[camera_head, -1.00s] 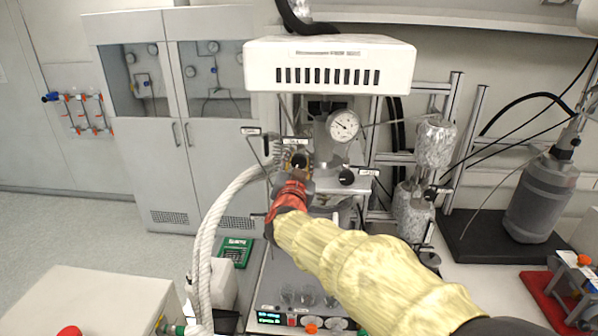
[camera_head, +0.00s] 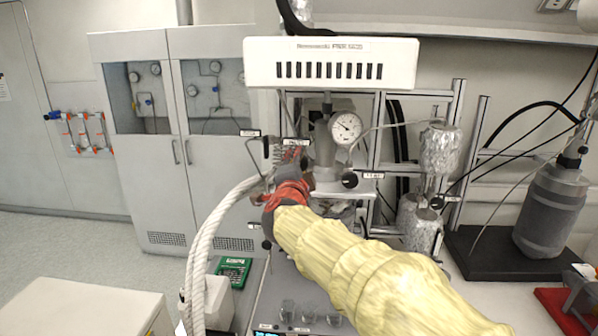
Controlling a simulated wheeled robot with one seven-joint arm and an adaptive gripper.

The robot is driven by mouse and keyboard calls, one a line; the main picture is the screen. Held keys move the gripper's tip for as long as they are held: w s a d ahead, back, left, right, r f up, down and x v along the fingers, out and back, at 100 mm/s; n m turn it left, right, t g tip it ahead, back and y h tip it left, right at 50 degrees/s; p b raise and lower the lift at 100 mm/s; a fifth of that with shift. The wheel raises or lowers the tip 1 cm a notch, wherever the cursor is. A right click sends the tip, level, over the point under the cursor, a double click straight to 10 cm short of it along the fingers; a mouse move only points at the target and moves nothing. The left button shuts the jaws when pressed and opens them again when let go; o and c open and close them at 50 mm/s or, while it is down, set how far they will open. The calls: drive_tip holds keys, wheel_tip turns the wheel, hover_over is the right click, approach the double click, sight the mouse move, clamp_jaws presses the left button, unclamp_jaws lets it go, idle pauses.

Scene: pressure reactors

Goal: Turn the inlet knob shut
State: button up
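The pressure reactor (camera_head: 330,64) has a white head box, with a round gauge (camera_head: 345,127) below it. My gripper (camera_head: 290,156) is in front of the left side of the reactor's valve area, just under a small label (camera_head: 296,142) too small to read. My red wrist and yellow-sleeved arm reach up to it from the lower right. Whatever knob is under that label is hidden behind my gripper, so I cannot tell whether the fingers touch it. A black knob (camera_head: 349,180) with its own label shows to the right, apart from my gripper.
A thick white braided hose (camera_head: 206,246) curves up close to the left of my gripper. Metal frame posts and foil-wrapped vessels (camera_head: 440,150) stand to the right. A grey bottle (camera_head: 550,210) is farther right. Grey cabinets (camera_head: 160,180) stand behind at left.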

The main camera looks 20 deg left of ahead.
drive_tip(key=shift+m+b, duration=0.65)
drive_tip(key=shift+m, duration=0.45)
drive_tip(key=o, duration=1.2)
drive_tip(key=v, duration=1.2)
drive_tip(key=shift+f, duration=0.1)
drive_tip(key=shift+a, duration=0.1)
